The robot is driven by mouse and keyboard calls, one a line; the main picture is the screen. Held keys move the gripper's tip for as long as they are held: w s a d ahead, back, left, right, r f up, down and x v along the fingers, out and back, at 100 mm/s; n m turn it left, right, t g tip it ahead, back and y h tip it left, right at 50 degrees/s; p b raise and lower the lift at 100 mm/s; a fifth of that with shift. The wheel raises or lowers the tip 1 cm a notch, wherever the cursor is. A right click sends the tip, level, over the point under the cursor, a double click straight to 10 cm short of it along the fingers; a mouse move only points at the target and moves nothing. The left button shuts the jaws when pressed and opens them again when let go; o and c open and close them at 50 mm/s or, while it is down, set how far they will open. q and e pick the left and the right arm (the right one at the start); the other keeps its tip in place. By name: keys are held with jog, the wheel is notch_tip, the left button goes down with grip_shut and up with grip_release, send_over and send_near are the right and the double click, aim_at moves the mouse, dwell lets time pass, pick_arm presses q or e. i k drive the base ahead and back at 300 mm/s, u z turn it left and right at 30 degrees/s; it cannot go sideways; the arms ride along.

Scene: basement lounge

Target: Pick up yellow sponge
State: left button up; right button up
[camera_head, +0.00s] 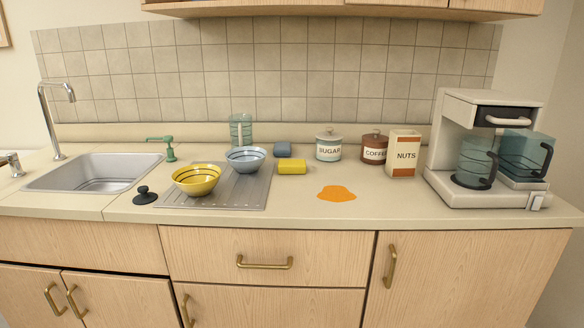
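A yellow sponge (292,166) lies on the counter just right of the grey drainboard, in the middle of the head view. A blue-grey sponge-like block (282,149) lies behind it, a little to the left. Neither of my grippers is in view, so nothing in the picture touches the yellow sponge.
A yellow bowl (196,179) and a blue bowl (245,159) stand on the drainboard (232,196). An orange spill (337,194) lies to the sponge's front right. Sugar jar (328,149), coffee jar (374,150) and nuts box (403,155) stand right. Counter front is mostly clear.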

aim_at(285, 167)
jog(key=z, duration=0.5)
jog(key=k, duration=0.95)
jog(key=u, duration=0.65)
jog(key=i, duration=0.8)
jog(key=z, duration=0.4)
jog(key=i, duration=0.75)
jog(key=z, duration=0.7)
